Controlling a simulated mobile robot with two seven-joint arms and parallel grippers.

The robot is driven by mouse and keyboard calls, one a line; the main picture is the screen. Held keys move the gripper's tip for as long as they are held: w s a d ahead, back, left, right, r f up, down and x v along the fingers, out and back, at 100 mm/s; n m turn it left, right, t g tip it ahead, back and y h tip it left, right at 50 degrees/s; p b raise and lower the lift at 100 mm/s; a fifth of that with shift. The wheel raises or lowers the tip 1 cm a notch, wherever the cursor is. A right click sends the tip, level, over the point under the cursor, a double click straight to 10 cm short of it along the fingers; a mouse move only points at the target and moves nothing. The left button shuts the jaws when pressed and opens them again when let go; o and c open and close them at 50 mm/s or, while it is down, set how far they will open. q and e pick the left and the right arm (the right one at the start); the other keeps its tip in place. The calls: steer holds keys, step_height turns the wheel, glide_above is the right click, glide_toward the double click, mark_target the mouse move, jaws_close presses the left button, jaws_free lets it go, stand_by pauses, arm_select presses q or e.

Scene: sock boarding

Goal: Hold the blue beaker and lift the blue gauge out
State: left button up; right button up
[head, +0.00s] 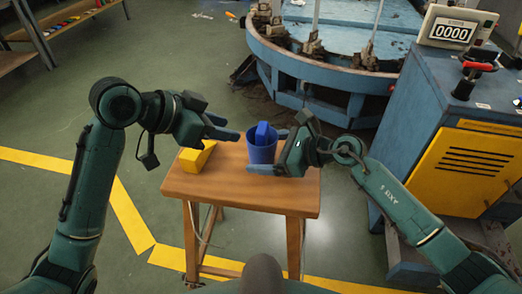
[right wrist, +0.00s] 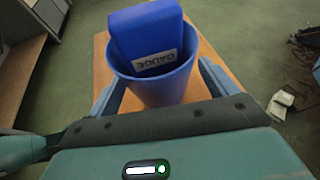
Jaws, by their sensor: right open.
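The blue beaker (head: 262,153) stands upright on a small wooden table (head: 240,187). The blue gauge (head: 262,132) sits inside it, its top sticking out above the rim. In the right wrist view the gauge (right wrist: 150,40) leans against the far rim and bears a white label reading GAUGE; the beaker (right wrist: 158,90) hides its lower part. My right gripper (right wrist: 165,88) is open, with one finger on each side of the beaker; contact is not clear. My left gripper (head: 228,127) is open and empty, left of the beaker, above the table.
A yellow block-like object (head: 197,157) lies at the table's left, below my left gripper. A blue machine with a round base (head: 330,85) stands behind. A blue and yellow cabinet (head: 455,155) with a counter display (head: 453,32) stands at the right.

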steer(key=shift+x, duration=0.8)
steer(key=shift+c, duration=0.3)
steer(key=c, duration=1)
